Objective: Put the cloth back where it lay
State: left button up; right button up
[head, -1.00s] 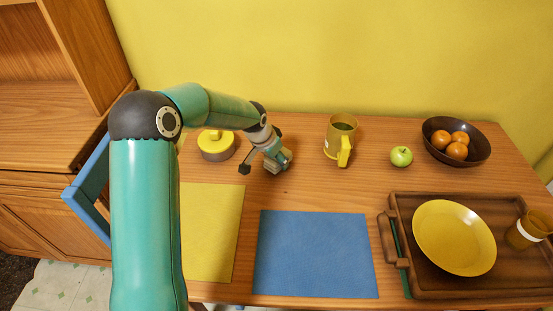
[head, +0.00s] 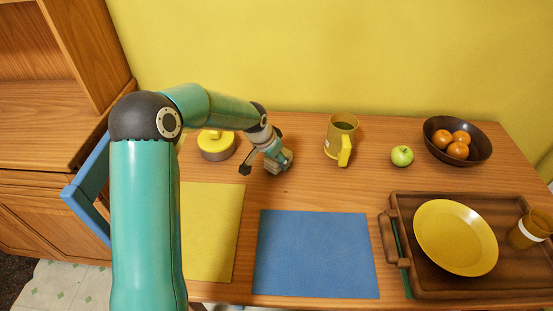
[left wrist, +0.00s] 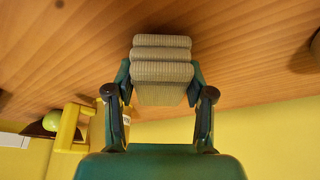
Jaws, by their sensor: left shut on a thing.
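The cloth (left wrist: 163,68) is a beige, ribbed, folded bundle between the fingers of my left gripper (left wrist: 160,85) in the left wrist view. In the head view the left gripper (head: 279,160) is at the back middle of the wooden table, shut on the cloth, which shows there as a small beige patch. The cloth is at or just above the bare tabletop; I cannot tell whether it touches. My right gripper is not in view.
A yellow-lidded pot (head: 217,147) stands left of the gripper, a yellow mug (head: 340,135) right of it. A green apple (head: 402,156), a fruit bowl (head: 484,146) and a wooden tray (head: 393,205) are further right. Yellow (head: 215,225) and blue (head: 315,255) mats lie in front.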

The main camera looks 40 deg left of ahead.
pick_arm(q)
jog(key=shift+f+b, duration=0.3)
jog(key=shift+f, duration=0.05)
dwell(0.4)
jog(key=o, duration=1.1)
jog(key=shift+r, duration=0.1)
jog(key=shift+p+v, duration=1.85)
jog(key=shift+v, duration=2.1)
jog(key=v, duration=1.1)
jog(key=shift+r, duration=0.4)
jog(key=shift+s, duration=0.1)
